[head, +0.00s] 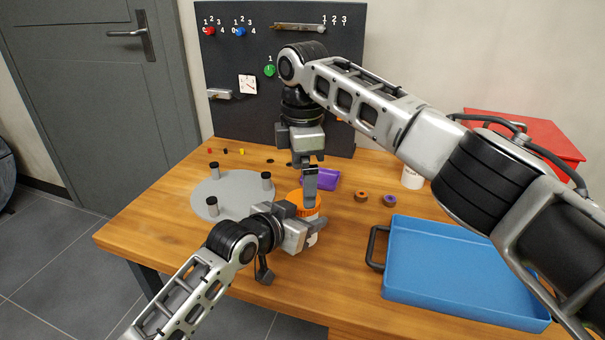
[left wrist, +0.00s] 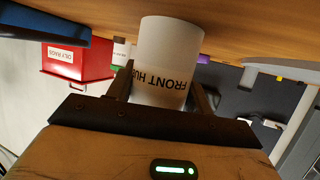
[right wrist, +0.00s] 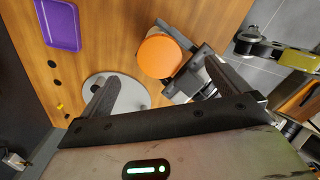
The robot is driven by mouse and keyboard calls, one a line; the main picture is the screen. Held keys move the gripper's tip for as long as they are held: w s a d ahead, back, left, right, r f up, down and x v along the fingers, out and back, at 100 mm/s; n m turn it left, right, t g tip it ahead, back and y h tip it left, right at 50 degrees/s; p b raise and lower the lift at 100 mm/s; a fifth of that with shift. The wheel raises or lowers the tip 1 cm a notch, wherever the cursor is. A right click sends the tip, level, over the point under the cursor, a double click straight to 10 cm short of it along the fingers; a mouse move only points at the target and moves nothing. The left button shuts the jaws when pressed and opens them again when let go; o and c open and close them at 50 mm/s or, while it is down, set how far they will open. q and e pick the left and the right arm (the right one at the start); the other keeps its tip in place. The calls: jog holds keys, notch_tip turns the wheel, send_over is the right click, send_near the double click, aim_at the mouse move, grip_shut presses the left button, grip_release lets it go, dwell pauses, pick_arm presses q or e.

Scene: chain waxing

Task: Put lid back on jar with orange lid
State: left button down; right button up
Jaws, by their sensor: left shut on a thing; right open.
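The white jar (left wrist: 165,60), labelled "FRONT HUB", stands on the table between the fingers of my left gripper (left wrist: 160,100), which is shut on it. In the head view my left gripper (head: 308,234) mostly hides the jar. The orange lid (right wrist: 165,56) shows as a round disc at the jar's top; whether it is fully seated cannot be told. In the head view the lid (head: 296,199) is partly behind a finger of my right gripper (head: 310,188). My right gripper (right wrist: 167,88) is open, empty and pointing down close above the lid.
A grey round plate (head: 236,190) with several dark-topped posts lies left. A purple tray (head: 325,179) is behind the lid. A blue tray (head: 455,262) fills the front right. Another white jar (head: 411,179), small orange and purple rings (head: 389,200) and a red bin (head: 530,130) are right.

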pick_arm(q)
jog(key=shift+f, duration=0.1)
pick_arm(e)
notch_tip(320, 180, up, 12)
dwell(0.5)
pick_arm(q)
jog(key=c, duration=0.5)
grip_release()
jog(key=p+v, duration=0.3)
jog(key=v, duration=1.3)
pick_arm(e)
notch_tip(320, 180, up, 3)
jog(key=shift+f, duration=0.1)
